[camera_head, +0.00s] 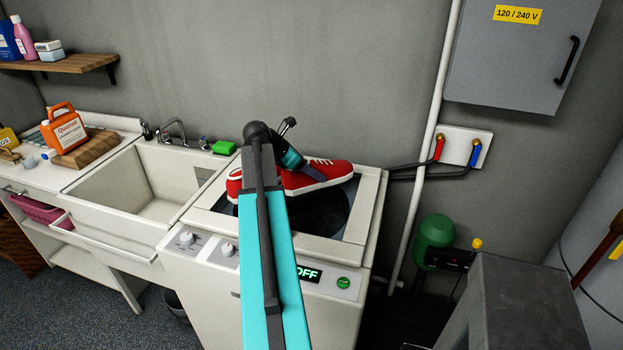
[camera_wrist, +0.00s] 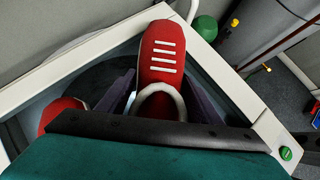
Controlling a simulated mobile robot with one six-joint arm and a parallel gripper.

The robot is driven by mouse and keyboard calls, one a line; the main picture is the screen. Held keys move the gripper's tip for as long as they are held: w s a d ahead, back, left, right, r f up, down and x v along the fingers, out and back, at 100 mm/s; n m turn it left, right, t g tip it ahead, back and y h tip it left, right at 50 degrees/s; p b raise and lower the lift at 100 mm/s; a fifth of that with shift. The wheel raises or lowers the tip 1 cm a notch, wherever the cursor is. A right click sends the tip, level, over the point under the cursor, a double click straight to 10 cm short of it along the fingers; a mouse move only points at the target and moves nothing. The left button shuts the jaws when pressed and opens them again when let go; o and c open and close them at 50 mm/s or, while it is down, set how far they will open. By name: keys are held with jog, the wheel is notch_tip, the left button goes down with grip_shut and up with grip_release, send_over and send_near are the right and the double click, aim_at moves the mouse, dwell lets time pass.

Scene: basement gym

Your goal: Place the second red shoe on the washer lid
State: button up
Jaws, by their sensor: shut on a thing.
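A red shoe (camera_head: 318,174) with white laces and a white sole is over the right part of the washer lid (camera_head: 320,216). In the wrist view this shoe (camera_wrist: 163,50) points away between the two fingers of my gripper (camera_wrist: 158,95), which is shut on it. I cannot tell whether its sole touches the lid. Another red shoe (camera_head: 234,186) is on the left part of the lid, partly hidden by my arm; it also shows at the left in the wrist view (camera_wrist: 62,112). The washer (camera_head: 210,280) has a dark round window in its lid, and its display reads OFF.
A white sink (camera_head: 150,205) adjoins the washer on the left, with a green sponge (camera_head: 224,147) on its rim. An orange detergent jug (camera_head: 64,129) stands farther left. Hoses and a white pipe (camera_head: 421,180) run up the wall at right, beside a green tank (camera_head: 434,240).

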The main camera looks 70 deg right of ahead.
jog(key=shift+f, duration=0.1)
jog(key=shift+f+p, duration=0.55)
jog(key=shift+f, duration=1.2)
jog(key=o, duration=1.2)
jog(key=shift+f, duration=0.1)
jog(key=shift+o, duration=0.2)
jog(key=shift+b+v, duration=1.4)
jog(key=shift+v, duration=4.7)
jog(key=shift+s, duration=0.1)
